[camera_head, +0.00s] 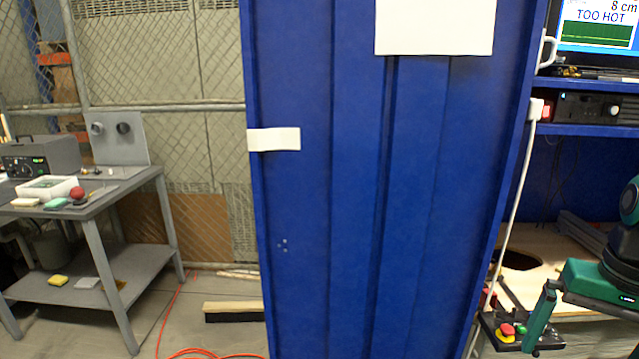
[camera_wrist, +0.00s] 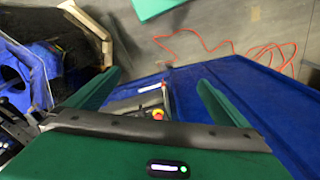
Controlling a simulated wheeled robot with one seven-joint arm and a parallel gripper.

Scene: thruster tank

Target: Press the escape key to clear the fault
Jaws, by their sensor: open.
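No escape key can be made out in either view. A screen (camera_head: 598,27) at the top right reads "8 cm" and "TOO HOT" above a green graph. A dark, flat item (camera_head: 592,72), perhaps a keyboard, lies on the shelf below it, seen edge-on and cut by the frame. My gripper (camera_head: 540,318) is at the lower right, well below the screen, in front of the bench opening. In the wrist view my gripper (camera_wrist: 158,92) has its green fingers spread with nothing held. A control box (camera_head: 497,328) with red and green buttons is by the fingers, also between them in the wrist view (camera_wrist: 140,103).
A blue cabinet side panel (camera_head: 360,200) fills the middle. A dark device (camera_head: 585,108) sits on the shelf below the screen. A white cable (camera_head: 513,200) hangs down the panel's right edge. A grey worktable (camera_head: 125,187) stands left. An orange cable (camera_head: 178,318) lies on the floor.

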